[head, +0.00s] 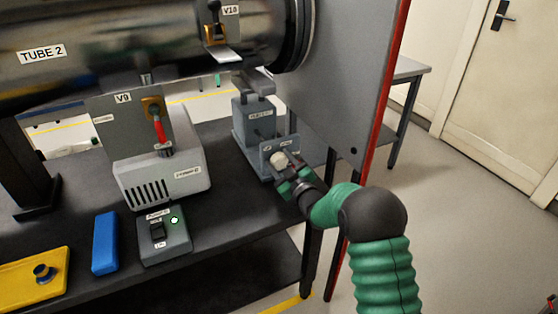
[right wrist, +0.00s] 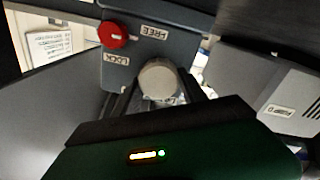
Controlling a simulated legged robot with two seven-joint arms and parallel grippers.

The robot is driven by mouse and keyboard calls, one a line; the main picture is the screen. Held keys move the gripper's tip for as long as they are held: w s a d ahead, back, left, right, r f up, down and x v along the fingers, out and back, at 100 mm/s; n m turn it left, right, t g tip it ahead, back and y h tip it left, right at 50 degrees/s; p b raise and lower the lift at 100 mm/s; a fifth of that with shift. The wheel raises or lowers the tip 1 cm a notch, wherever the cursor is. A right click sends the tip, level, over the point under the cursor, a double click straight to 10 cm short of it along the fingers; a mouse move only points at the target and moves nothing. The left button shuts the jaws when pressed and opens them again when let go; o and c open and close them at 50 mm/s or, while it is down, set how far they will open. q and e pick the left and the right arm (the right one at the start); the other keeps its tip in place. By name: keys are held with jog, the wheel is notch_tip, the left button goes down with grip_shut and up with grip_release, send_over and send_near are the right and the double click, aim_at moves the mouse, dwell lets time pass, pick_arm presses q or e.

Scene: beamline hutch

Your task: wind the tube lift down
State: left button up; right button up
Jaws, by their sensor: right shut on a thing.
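The tube lift (head: 252,122) is a blue-grey unit under the right end of the dark, shiny tube (head: 130,60) labelled TUBE 2. On its front is a pale round knob (head: 279,160), which also shows in the right wrist view (right wrist: 158,77). My right gripper (head: 288,172) is shut on this knob; its fingers (right wrist: 160,97) reach to either side of it. In the right wrist view a red knob (right wrist: 113,35) sits beside it on the panel, near a label reading FREE and a second label. My left gripper is not in view.
A grey panel with a red edge (head: 378,90) stands just right of the lift. On the dark bench (head: 215,215) are a grey pump (head: 185,170), a switch box (head: 178,240) with a green light, a blue block (head: 105,242) and a yellow case (head: 25,283).

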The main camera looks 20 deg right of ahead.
jog(key=m, duration=0.2)
jog(key=m+p, duration=0.1)
jog(key=m, duration=0.1)
jog(key=shift+s+d+f+m, duration=0.1)
jog(key=shift+d+f+m, duration=0.1)
jog(key=shift+f+m, duration=0.15)
jog(key=m+p, duration=0.2)
jog(key=m, duration=0.3)
jog(key=shift+d, duration=0.1)
jog(key=m+p, duration=0.2)
jog(key=m, duration=0.3)
jog(key=shift+m, duration=0.35)
jog(key=shift+d+f+m+p, duration=0.15)
jog(key=shift+m+p, duration=0.5)
jog(key=shift+m, duration=1.25)
jog(key=o, duration=1.1)
jog(key=shift+o, duration=1.2)
